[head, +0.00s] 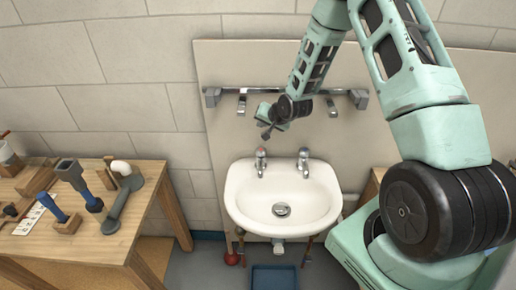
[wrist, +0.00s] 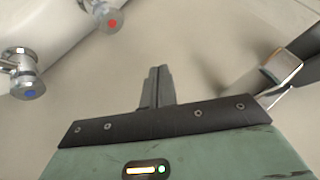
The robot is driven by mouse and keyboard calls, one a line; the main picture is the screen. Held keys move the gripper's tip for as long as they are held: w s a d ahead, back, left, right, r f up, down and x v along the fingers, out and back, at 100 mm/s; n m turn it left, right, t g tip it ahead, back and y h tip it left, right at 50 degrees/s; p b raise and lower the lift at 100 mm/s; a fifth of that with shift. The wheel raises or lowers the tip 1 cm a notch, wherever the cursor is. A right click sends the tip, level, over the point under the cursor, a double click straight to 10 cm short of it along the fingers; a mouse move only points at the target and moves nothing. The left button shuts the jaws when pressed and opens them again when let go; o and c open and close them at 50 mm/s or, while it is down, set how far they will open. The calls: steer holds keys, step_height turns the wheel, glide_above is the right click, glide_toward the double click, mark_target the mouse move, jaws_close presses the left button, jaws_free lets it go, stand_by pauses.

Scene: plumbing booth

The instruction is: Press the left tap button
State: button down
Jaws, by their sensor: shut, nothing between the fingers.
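The left tap (head: 261,161) stands at the back left of the white sink (head: 238,196) and the right tap (head: 303,162) at its back right. In the wrist view, the tap with a red-marked button (wrist: 113,24) is nearer my fingers, so it appears to be the left one. The tap with a blue-marked button (wrist: 28,92) is farther left. My gripper (head: 266,134) is above the left tap, in front of the wall panel, and touches neither tap. Its fingers (wrist: 159,72) are together and empty.
A metal rail (head: 237,91) with hooks runs along the panel behind my gripper; part of it shows at the right of the wrist view (wrist: 284,66). A wooden bench (head: 150,205) with tools stands left. A blue bin (head: 274,278) is below the sink.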

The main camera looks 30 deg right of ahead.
mark_target(262, 151)
steer(key=shift+f, duration=0.1)
step_height(262, 151, down, 9)
steer(key=b, duration=0.6)
stand_by(2.0)
steer(key=shift+f+b, duration=0.25)
steer(key=shift+b, duration=0.1)
steer(key=shift+f+b, duration=0.6)
steer(key=shift+f, duration=0.1)
stand_by(0.8)
steer(key=shift+s+r, duration=0.1)
steer(key=shift+r, duration=0.05)
steer(key=shift+r+p, duration=0.7)
steer(key=shift+r, duration=0.3)
